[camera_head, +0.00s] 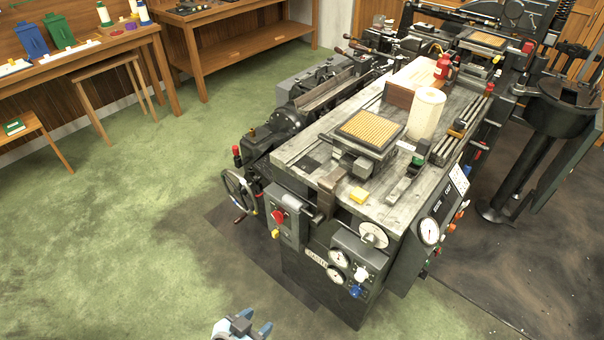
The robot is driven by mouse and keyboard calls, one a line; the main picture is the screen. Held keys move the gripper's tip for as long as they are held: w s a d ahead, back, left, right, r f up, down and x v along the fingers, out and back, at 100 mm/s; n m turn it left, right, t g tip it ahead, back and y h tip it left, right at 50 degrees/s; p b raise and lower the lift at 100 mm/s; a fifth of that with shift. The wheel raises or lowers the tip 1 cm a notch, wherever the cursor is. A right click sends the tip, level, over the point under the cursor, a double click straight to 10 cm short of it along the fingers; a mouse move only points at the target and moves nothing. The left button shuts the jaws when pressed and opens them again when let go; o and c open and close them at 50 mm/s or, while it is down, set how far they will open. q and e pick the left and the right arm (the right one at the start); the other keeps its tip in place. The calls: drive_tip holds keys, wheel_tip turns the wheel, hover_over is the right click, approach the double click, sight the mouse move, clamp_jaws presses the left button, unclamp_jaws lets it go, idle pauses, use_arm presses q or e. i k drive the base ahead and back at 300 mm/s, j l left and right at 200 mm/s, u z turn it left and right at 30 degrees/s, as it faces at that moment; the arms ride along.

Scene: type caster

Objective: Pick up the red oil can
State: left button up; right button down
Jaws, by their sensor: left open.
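The red oil can (443,67) stands upright toward the far end of the type caster's worktop, behind a cream-coloured cylinder (427,113) and next to a pale wooden box. Its lower part is partly hidden. My left gripper (244,326) shows at the bottom edge of the view, low over the green floor. It is open and empty, with its two fingers apart. It is well away from the oil can, on the near side of the machine. My right gripper is not in view.
The type caster (300,155) fills the middle and right, with a handwheel (240,192) and gauges on its near side. A tray of yellow type (370,130) lies on top. Wooden tables (75,65) line the back left. The green floor at left is clear.

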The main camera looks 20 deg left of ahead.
sight(444, 65)
drive_tip(key=i+l, duration=0.15)
drive_tip(key=l, duration=0.3)
drive_tip(key=i+l, duration=0.1)
drive_tip(key=l, duration=0.3)
drive_tip(key=i+l+u, duration=0.1)
drive_tip(key=l, duration=0.35)
drive_tip(key=i+l, duration=0.15)
drive_tip(key=l, duration=0.3)
drive_tip(key=i+l+u, duration=0.1)
drive_tip(key=l, duration=0.3)
drive_tip(key=i+l, duration=0.15)
drive_tip(key=l, duration=0.3)
drive_tip(key=i+l, duration=0.1)
drive_tip(key=l, duration=0.35)
drive_tip(key=i+l, duration=0.2)
drive_tip(key=i, duration=0.15)
drive_tip(key=i+l, duration=0.25)
drive_tip(key=i, duration=0.1)
